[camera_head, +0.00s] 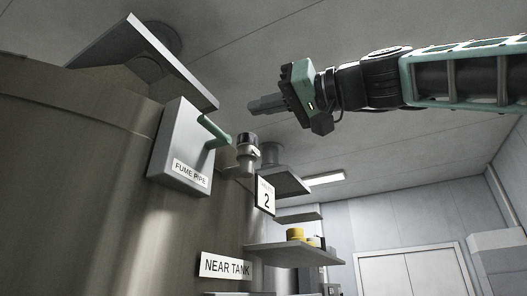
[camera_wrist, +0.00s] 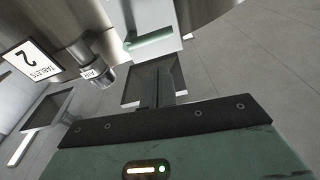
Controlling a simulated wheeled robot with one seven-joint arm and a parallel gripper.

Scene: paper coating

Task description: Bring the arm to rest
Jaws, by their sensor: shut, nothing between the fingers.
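My gripper (camera_head: 256,106) is at the upper middle of the head view, at the end of my outstretched arm, which comes in from the right. Its dark fingers point left and are closed together with nothing between them. In the wrist view the fingers (camera_wrist: 166,82) show beyond the green gripper body. In the head view the gripper appears above and right of the green handle (camera_head: 214,132) on the grey fume pipe box (camera_head: 178,150). It touches nothing that I can see. The green handle also shows at the top of the wrist view (camera_wrist: 150,39).
A large metal tank (camera_head: 85,190) with a "NEAR TANK" label (camera_head: 226,267) fills the left. A dark-topped fixture (camera_head: 247,146) and a "2" sign (camera_head: 265,196) project from it. Beyond are a shelf (camera_head: 292,256) with yellow items (camera_head: 296,234) and double doors (camera_head: 413,276).

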